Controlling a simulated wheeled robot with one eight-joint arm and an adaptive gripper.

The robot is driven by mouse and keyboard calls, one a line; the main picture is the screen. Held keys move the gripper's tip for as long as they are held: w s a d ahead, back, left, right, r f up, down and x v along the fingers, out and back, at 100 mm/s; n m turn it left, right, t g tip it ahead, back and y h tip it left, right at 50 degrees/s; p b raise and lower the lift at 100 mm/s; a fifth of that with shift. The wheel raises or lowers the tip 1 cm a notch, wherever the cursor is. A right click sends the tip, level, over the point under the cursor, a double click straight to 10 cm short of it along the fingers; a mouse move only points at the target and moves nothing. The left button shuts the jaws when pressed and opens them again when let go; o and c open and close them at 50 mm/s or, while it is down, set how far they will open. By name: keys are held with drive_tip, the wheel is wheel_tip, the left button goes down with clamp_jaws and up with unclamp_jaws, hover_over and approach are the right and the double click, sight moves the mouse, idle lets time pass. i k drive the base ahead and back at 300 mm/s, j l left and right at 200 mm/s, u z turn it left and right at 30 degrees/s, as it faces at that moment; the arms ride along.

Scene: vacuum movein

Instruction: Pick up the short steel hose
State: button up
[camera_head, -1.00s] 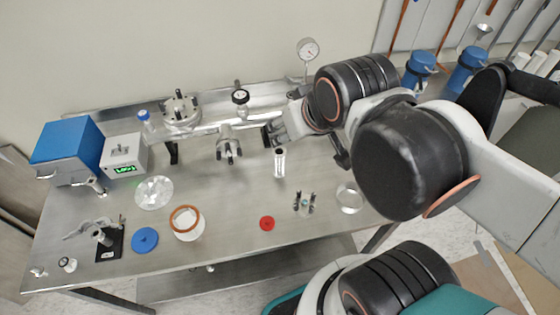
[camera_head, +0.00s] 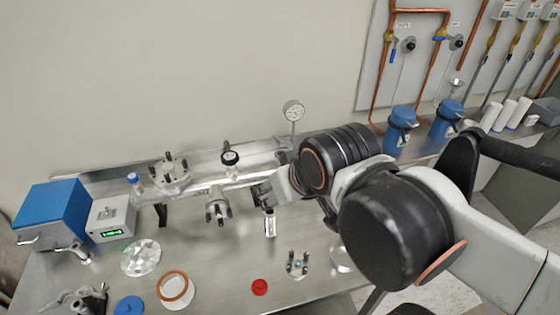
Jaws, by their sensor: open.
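A short, shiny steel tube (camera_head: 270,227), which looks like the short steel hose, stands upright on the steel bench right of the middle. Its surface detail is too small to make out. My gripper (camera_head: 262,197) is open and just above and behind the tube in the picture, near its top end. I cannot tell whether the fingers touch it. My arm comes in from the right and hides part of the bench.
A blue box (camera_head: 52,215) stands left. A red cap (camera_head: 259,287), a studded part (camera_head: 297,263) and an orange-rimmed ring (camera_head: 175,287) lie in front.

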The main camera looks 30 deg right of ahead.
sight(271, 232)
drive_tip(key=l+u, duration=0.4)
drive_tip(key=k+l+u, duration=0.1)
drive_tip(key=u, duration=0.25)
